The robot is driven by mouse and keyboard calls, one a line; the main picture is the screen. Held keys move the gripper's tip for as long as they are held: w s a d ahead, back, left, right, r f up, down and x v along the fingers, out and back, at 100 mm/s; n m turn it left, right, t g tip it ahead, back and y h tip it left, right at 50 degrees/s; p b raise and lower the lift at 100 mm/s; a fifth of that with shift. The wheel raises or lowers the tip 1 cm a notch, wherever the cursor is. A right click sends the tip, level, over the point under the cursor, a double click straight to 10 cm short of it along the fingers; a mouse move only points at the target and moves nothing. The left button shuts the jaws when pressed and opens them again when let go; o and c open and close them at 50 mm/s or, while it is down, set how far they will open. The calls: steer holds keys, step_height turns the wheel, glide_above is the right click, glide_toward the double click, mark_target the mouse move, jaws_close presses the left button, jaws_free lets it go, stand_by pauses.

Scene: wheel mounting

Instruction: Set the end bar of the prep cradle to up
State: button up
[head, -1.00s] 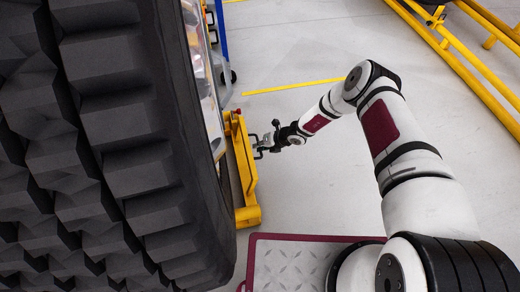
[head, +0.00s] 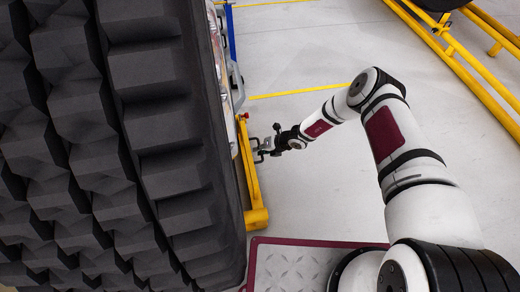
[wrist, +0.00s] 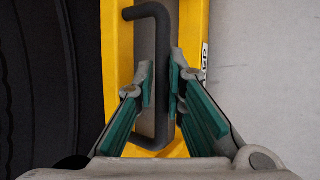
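The prep cradle is a yellow frame beside the big black tyre; its yellow bar (head: 248,165) runs along the tyre's right side in the head view. A dark U-shaped handle (wrist: 162,75) stands on the yellow bar (wrist: 192,35) in the wrist view. My gripper (wrist: 163,82) has its green-padded fingers on either side of the handle's long grip, close against it. It looks shut on the handle. In the head view my gripper (head: 266,147) is small, at the right side of the bar. The tyre hides much of the cradle.
The large black tyre (head: 150,150) fills the left of the head view. A maroon-edged metal plate (head: 300,268) lies in front of my base. Yellow rails (head: 450,55) stand at the upper right. Grey floor is clear between the cradle and those rails.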

steer(key=shift+o, duration=1.4)
steer(key=shift+s+a, duration=0.1)
steer(key=shift+a, duration=0.1)
steer(key=shift+d, duration=0.1)
steer(key=shift+d+r, duration=0.1)
steer(key=shift+r, duration=0.05)
steer(key=v, duration=1.1)
steer(key=shift+d+r, duration=0.2)
steer(key=shift+s, duration=0.1)
